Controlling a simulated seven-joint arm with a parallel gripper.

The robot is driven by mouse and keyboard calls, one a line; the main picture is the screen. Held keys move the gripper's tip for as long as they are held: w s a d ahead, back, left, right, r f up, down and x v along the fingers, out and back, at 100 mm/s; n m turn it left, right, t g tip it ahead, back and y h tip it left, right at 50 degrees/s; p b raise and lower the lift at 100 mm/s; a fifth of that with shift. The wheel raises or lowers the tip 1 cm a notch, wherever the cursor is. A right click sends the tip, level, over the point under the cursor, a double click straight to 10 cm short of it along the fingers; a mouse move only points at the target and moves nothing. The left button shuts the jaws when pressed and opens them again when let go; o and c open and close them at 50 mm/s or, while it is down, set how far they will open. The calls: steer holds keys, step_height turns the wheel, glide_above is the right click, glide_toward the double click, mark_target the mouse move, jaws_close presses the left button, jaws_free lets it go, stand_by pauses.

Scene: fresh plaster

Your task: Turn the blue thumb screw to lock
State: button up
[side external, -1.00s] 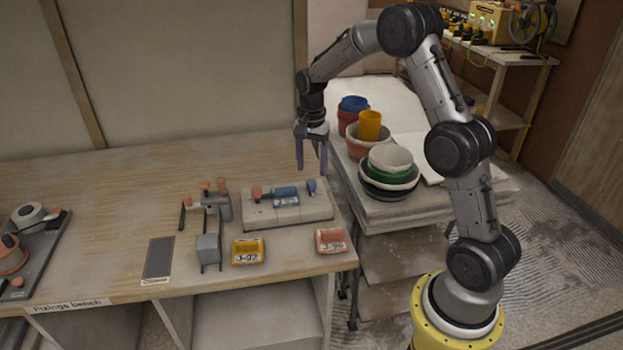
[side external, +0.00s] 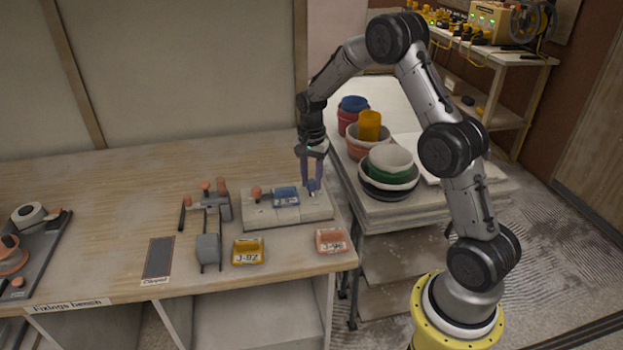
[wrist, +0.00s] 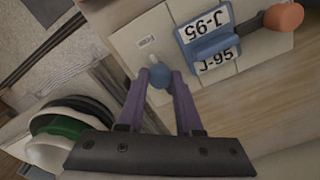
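The blue thumb screw (wrist: 160,75) is a small round knob near the end of a pale fixture block (wrist: 135,25), which also shows on the bench in the side view (side external: 262,216). My gripper (wrist: 160,78) points down over it with its two purple fingers apart, one on each side of the knob. I cannot tell whether they touch it. In the side view my gripper (side external: 312,186) stands at the block's right end and mostly hides the screw. A blue clamp piece (wrist: 210,40) with J-95 labels sits mid-block, and an orange knob (wrist: 284,16) lies beyond it.
A yellow tray (side external: 248,251) and a pink tray (side external: 331,241) sit in front of the block. A grey toggle fixture (side external: 208,228) stands to its left. A cart with stacked bowls (side external: 390,165) and pots is close on the right. The bench's back left is clear.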

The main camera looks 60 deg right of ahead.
jaws_close()
steer(key=shift+n, duration=0.3)
steer(key=n, duration=1.2)
steer(key=shift+n, duration=0.3)
steer(key=n, duration=0.4)
steer(key=shift+n, duration=0.3)
